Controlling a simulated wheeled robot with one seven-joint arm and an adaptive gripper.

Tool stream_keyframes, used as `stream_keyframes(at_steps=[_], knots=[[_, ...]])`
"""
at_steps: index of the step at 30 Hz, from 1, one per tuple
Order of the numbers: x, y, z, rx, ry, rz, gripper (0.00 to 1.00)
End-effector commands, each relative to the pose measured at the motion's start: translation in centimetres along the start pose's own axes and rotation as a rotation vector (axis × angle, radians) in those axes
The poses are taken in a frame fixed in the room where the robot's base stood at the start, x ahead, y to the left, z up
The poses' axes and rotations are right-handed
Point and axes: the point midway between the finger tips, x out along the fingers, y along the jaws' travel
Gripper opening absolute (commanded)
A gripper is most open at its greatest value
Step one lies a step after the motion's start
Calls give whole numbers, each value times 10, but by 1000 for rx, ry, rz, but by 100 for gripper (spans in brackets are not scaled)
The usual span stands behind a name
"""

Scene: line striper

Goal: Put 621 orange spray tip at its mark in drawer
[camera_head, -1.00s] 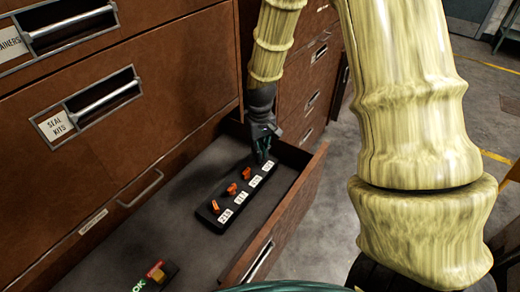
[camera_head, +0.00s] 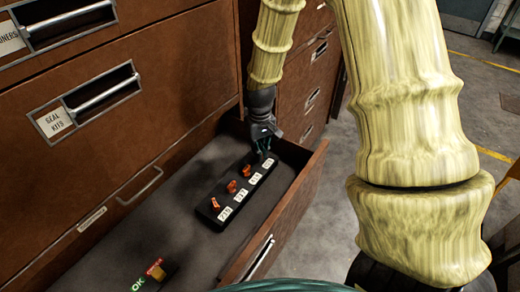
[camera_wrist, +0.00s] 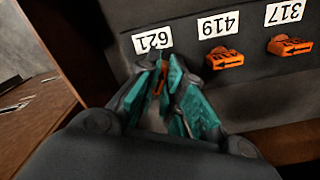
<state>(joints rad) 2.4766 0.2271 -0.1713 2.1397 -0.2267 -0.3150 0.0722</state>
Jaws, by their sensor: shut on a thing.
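The black holder strip (camera_head: 209,217) lies in the open drawer (camera_head: 190,245), with several white number labels along it. In the wrist view the labels 621 (camera_wrist: 153,38), 419 (camera_wrist: 218,24) and 317 (camera_wrist: 284,11) read upside down. My gripper (camera_wrist: 164,82) has teal fingers shut on the 621 orange spray tip (camera_wrist: 158,84); only a sliver of it shows between them. The fingers are right at the 621 label, over the strip's far end in the head view (camera_head: 264,151). Whether the tip touches the strip is hidden.
Orange tips sit by 419 (camera_wrist: 225,59) and 317 (camera_wrist: 290,46), close beside my fingers. The drawer's side wall is near the gripper. The drawer floor between is clear.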

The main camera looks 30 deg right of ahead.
Motion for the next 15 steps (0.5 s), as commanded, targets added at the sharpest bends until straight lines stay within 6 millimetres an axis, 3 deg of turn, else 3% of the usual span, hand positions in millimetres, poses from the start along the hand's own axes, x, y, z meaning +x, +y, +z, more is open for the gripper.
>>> stream_keyframes(at_steps=[15], knots=[[10, 0, 0, 0, 0, 0, 0]])
